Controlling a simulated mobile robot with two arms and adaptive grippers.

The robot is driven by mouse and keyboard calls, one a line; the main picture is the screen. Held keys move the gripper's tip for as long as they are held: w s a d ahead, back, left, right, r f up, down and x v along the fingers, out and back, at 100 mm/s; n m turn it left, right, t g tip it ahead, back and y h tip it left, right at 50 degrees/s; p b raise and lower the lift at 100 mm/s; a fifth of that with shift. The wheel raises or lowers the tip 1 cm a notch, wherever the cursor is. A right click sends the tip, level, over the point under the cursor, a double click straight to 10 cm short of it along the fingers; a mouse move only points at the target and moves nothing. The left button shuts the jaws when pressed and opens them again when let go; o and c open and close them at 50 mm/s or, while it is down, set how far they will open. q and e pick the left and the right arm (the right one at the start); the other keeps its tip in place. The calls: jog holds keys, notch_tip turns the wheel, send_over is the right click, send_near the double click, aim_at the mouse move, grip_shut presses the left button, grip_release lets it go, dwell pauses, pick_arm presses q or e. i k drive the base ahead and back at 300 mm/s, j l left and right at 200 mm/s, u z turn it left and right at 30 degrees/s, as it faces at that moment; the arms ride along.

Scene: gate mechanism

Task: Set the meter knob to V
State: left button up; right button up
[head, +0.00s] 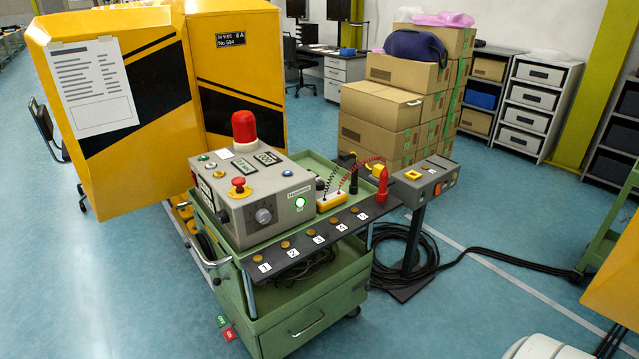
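A grey control box (265,190) stands on the green cart (310,315). A small yellow and white device (329,201), which looks like a meter, lies to the right of the box. A red coiled lead runs near it, with a black probe (353,183) and a red probe (382,186) close by. Any dial on this device and its setting cannot be made out. Neither of my grippers is in view.
A red emergency-stop button (238,184) and red beacon (244,130) are on the box. A numbered dark strip (312,238) runs along the cart front. A push-button pedestal (424,182) stands right, with black cables (440,258) on the floor. A yellow cabinet (150,90) stands behind left.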

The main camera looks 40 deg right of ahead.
aim_at(320, 185)
jog(key=i+l, duration=0.15)
jog(key=l, duration=0.2)
jog(key=i+l, duration=0.15)
jog(key=l, duration=0.2)
jog(key=i+l, duration=0.15)
jog(key=l, duration=0.2)
jog(key=i+l, duration=0.1)
jog(key=l, duration=0.25)
jog(key=i+l+u, duration=0.1)
jog(key=l, duration=0.25)
jog(key=i, duration=0.05)
